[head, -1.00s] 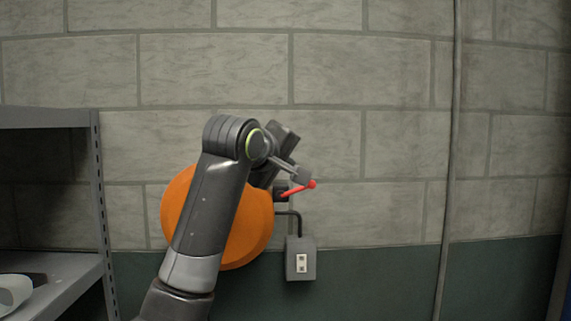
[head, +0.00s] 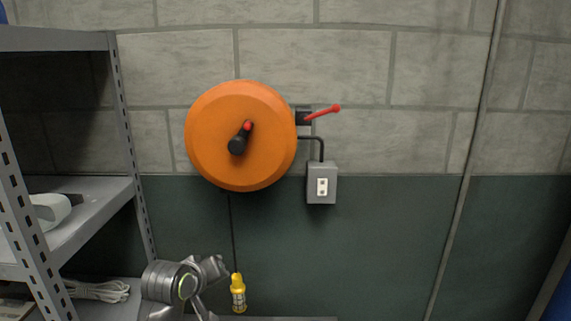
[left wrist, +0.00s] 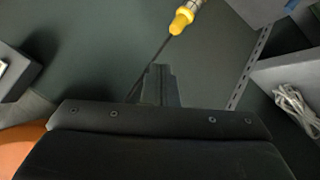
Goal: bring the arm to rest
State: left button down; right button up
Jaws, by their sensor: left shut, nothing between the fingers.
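My left arm (head: 172,283) is folded low at the bottom of the head view, beside the shelf and below the orange reel. Its gripper cannot be made out there. In the left wrist view my left gripper (left wrist: 158,70) is shut and empty, its fingers together. A yellow hand lamp (head: 238,292) hangs on a dark cord under the reel, just right of my arm. It also shows in the left wrist view (left wrist: 183,20), beyond the fingertips and apart from them. My right gripper is in neither view.
The orange reel (head: 215,135) is on the wall with a black crank (head: 238,143). A red lever (head: 322,112) and a grey outlet box (head: 314,194) are to its right. A metal shelf (head: 100,205) stands left, with a coiled white cable (head: 100,291) low down. The wall right is clear.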

pick_arm(q)
jog(key=s+a+f+m+g+y, duration=0.1)
jog(key=s+a+f, duration=0.3)
jog(key=s+f, duration=0.4)
jog(key=s+a+f+m+g+y, duration=0.1)
jog(key=s+a+f+g, duration=0.1)
jog(key=s+a+f, duration=0.45)
jog(key=s+a+f+m+g+y, duration=0.1)
jog(key=s+a+f+g, duration=0.1)
jog(key=s, duration=1.1)
jog(key=s+a+f+m+g+y, duration=0.1)
jog(key=s+a+f+m, duration=0.1)
jog(key=s, duration=1.2)
notch_tip(320, 180, down, 30)
jog(key=a+g+b, duration=0.2)
jog(key=b, duration=0.2)
jog(key=s+d+f+b, duration=0.2)
jog(key=s+f+b, duration=0.1)
jog(key=s+f, duration=1.1)
notch_tip(320, 180, down, 5)
jog(key=shift+s+r+g+h+b, duration=0.1)
jog(key=shift+s+g+h+b, duration=0.3)
